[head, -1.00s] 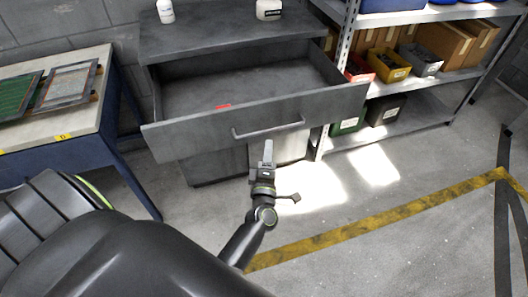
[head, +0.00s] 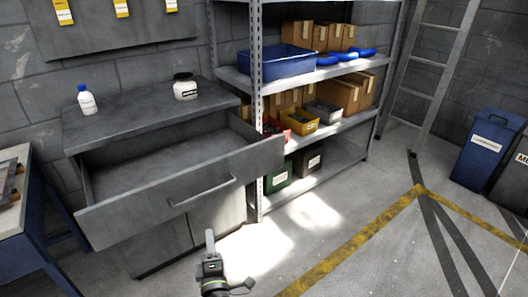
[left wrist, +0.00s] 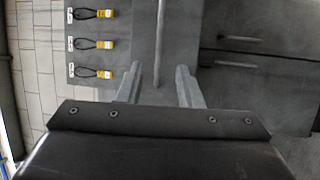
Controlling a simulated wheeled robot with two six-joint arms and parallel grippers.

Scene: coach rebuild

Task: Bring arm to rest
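My left gripper (head: 210,240) is at the bottom of the head view, in front of and below the open drawer (head: 185,190), apart from its handle (head: 203,191). In the left wrist view, the two fingers of my left gripper (left wrist: 158,84) stand apart with nothing held between them. Most of the left arm is below the head view. My right gripper shows in neither view.
The grey cabinet (head: 190,236) carries a white bottle (head: 87,101) and a dark-lidded jar (head: 185,88). A shelf rack (head: 256,110) with bins and boxes stands beside it. Floor at front right is clear.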

